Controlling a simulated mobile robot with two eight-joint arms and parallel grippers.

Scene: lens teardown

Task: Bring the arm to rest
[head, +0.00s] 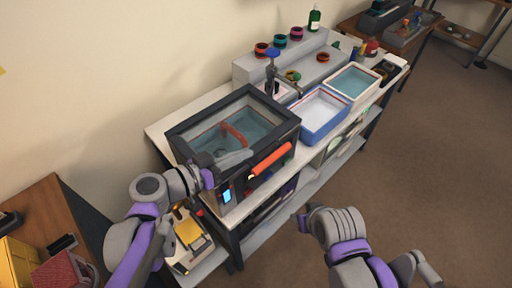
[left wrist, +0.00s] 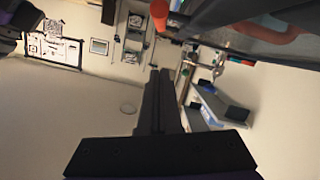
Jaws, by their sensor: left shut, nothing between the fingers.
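My left arm (head: 150,205) comes in from the left of the head view. Its gripper (head: 246,155) is over the front edge of a dark-framed tank with a clear top (head: 182,128). In the left wrist view the two black fingers (left wrist: 160,76) lie together with nothing between them. My right arm (head: 345,235) is bent low over the floor in front of the bench. Its dark end (head: 302,221) shows, but its fingers cannot be made out.
The tank has an orange handle (head: 271,160) close to my left gripper. A blue-rimmed tray (head: 318,115) and a white-rimmed bin (head: 353,84) stand to its right. A grey stepped rack (head: 310,65) holds colored rings. Brown floor (head: 430,150) at the right is clear.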

